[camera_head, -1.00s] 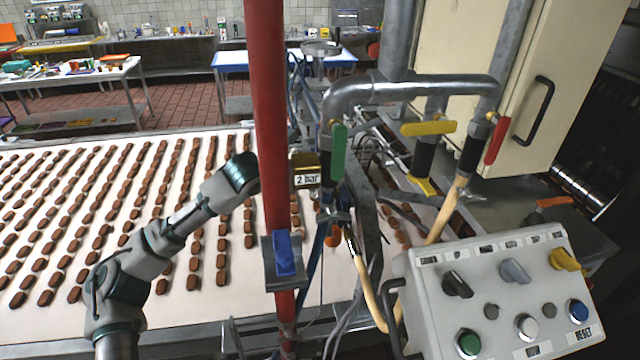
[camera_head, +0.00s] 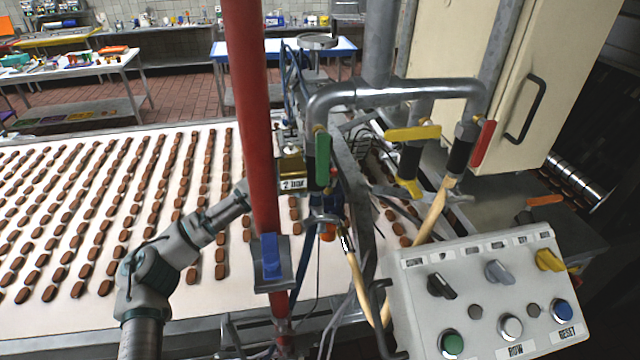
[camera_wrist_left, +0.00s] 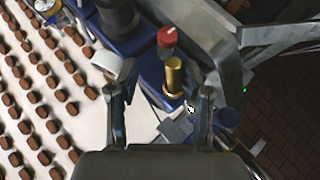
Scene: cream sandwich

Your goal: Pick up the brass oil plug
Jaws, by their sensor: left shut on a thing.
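The brass oil plug (camera_wrist_left: 174,78) is a gold cylinder that stands upright on a blue housing (camera_wrist_left: 152,78) in the left wrist view. My left gripper (camera_wrist_left: 160,78) has one finger on each side of it. The right finger is close to the plug. A gap shows between the left finger and the plug, and I cannot make out where the jaws touch. In the head view my left arm (camera_head: 180,255) reaches behind the red pipe (camera_head: 250,110), which hides the gripper. The plug cannot be made out there. My right gripper is not in view.
A red cap (camera_wrist_left: 167,36) stands just beyond the plug. A brass-coloured box (camera_head: 291,165) labelled "2 bar" is beside the red pipe. Valve pipes with a green handle (camera_head: 323,158) and a control box (camera_head: 485,295) are to the right. Brown bars cover the white conveyor (camera_head: 120,315).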

